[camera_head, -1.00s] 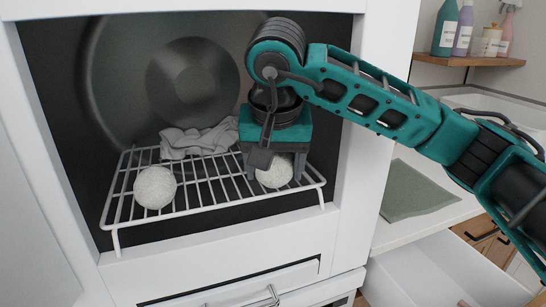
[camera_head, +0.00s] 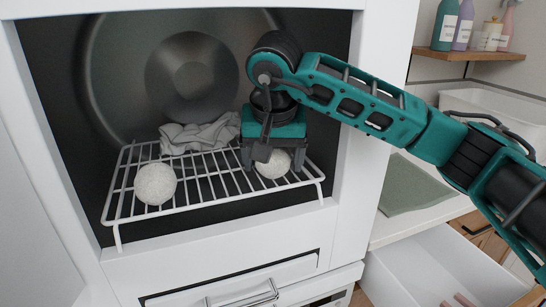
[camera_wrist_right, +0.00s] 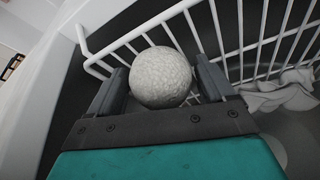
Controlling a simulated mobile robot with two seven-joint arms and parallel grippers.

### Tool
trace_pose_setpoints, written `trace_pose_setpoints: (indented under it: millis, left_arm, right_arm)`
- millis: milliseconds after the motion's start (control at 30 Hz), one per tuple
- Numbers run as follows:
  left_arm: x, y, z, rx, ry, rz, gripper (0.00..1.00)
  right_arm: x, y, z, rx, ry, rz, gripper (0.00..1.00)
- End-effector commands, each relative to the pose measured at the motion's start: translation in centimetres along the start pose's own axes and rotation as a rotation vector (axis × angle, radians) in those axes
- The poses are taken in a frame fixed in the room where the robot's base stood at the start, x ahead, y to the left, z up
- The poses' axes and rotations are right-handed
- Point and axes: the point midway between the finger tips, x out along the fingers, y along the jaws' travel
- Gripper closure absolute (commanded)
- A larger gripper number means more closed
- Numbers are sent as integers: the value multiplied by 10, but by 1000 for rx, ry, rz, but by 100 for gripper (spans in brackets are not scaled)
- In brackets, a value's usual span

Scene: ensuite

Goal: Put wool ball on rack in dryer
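The rack (camera_head: 205,205) is a white wire shelf inside the dryer (camera_head: 55,45). A white wool ball (camera_head: 156,184) rests on its left part. A second wool ball (camera_head: 272,168) rests on its right part, partly hidden by my right gripper (camera_head: 272,162). The right wrist view shows this ball (camera_wrist_right: 160,78) on the rack bars, between and slightly beyond the fingertips. My right gripper (camera_wrist_right: 160,85) is open around it, with narrow gaps beside the ball. My left gripper is not in view.
A crumpled grey cloth (camera_head: 200,135) lies at the rack's back. The dryer's white front frame (camera_head: 350,170) surrounds the opening close to my right arm. To the right are a counter with a green mat (camera_head: 412,186), an open drawer (camera_head: 425,270) and a shelf with bottles (camera_head: 465,25).

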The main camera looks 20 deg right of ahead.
Motion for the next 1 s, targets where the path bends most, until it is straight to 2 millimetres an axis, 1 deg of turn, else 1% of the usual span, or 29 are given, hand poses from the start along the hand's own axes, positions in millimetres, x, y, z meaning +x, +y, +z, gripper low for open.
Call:
trace_pose_setpoints:
  millis: [33,100,367,467,533,667,900,1000]
  left_arm:
    - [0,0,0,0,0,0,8]
    - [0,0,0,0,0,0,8]
    - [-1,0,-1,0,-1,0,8]
    - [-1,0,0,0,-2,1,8]
    - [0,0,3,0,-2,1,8]
    - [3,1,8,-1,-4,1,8]
    - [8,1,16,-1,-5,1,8]
    - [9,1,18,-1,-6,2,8]
  right_arm:
    - [0,0,0,0,0,0,13]
    - [0,0,0,0,0,0,6]
    - [-2,0,0,0,0,0,6]
    - [-7,0,-1,0,2,0,6]
    - [-15,0,-1,0,5,-2,6]
    - [-22,0,22,-6,3,-2,6]
    - [-42,1,71,-7,3,-2,6]
    - [-49,2,88,-6,4,-2,6]
